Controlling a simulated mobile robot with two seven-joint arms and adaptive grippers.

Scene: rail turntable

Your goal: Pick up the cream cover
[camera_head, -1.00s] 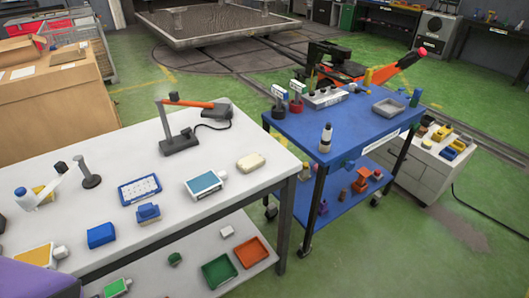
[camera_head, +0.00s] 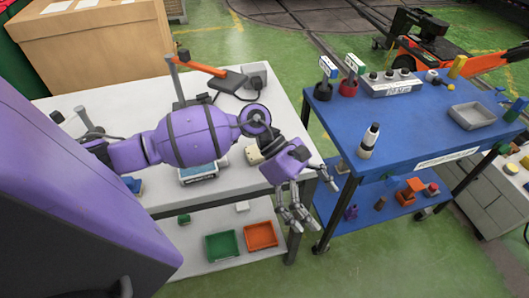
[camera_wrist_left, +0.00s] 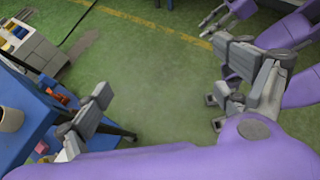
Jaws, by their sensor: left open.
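The cream cover (camera_head: 253,156) is a small rounded cream block on the white table (camera_head: 60,106), near its right end. My left gripper (camera_head: 312,198) is open and empty, to the right of and lower in the picture than the cover. It shows beyond the white table's right edge, over the gap before the blue cart. In the left wrist view its spread fingers (camera_wrist_left: 165,100) have only green floor between them, and the cover does not show. Another purple arm, seemingly my right, shows at the upper right there; its jaw state is unclear.
The blue cart (camera_head: 420,136) stands to the right, with a bottle (camera_head: 369,141) and grey tray (camera_head: 472,116). An orange-armed stand (camera_head: 200,66) is behind my arm. A green bin (camera_head: 221,246) and orange bin (camera_head: 261,235) sit on the lower shelf.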

